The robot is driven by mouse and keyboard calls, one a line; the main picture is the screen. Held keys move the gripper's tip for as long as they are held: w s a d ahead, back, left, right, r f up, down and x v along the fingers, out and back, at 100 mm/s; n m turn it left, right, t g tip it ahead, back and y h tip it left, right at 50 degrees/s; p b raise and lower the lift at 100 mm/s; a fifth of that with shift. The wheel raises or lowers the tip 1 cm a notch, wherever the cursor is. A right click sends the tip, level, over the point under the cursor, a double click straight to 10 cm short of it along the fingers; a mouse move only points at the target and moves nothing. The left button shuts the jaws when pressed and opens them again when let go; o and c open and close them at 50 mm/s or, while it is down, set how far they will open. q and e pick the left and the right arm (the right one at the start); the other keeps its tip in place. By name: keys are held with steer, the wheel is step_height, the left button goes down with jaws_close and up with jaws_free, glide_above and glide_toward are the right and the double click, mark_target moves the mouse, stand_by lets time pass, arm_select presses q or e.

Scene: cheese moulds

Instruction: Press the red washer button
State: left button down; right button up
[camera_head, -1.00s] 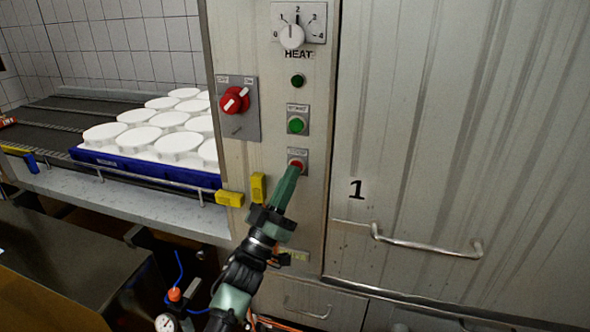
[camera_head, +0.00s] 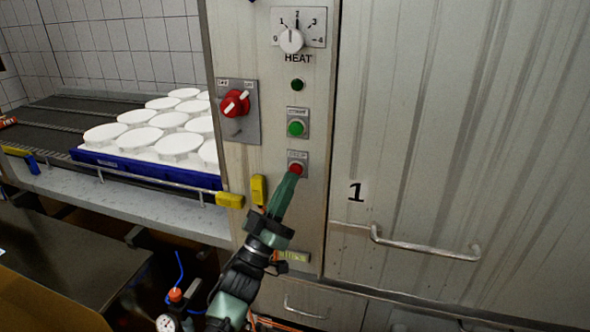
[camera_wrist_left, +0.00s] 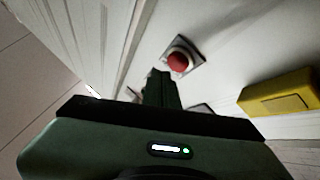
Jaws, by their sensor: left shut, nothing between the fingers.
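The red button (camera_head: 296,169) sits on a small labelled plate low on the metal control panel, below a green button (camera_head: 296,128). In the left wrist view the red button (camera_wrist_left: 178,61) shows whole on its square plate, just beyond the fingertips. My left gripper (camera_head: 291,178) is shut and empty. Its tips are just below and left of the red button in the head view. In the left wrist view the gripper tips (camera_wrist_left: 158,74) appear a little apart from the button. My right gripper is not in view.
A red rotary switch (camera_head: 235,103) and a white heat dial (camera_head: 291,40) are on the same panel. Yellow blocks (camera_head: 258,190) are near my gripper. A door handle (camera_head: 425,250) sticks out at right. White moulds (camera_head: 179,145) stand in a blue tray (camera_head: 150,172) at left.

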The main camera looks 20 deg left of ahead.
arm_select(q)
steer(key=s+p, duration=0.2)
steer(key=s, duration=0.3)
steer(key=shift+a, duration=0.1)
stand_by(0.3)
steer(key=shift+w+f, duration=0.1)
stand_by(0.4)
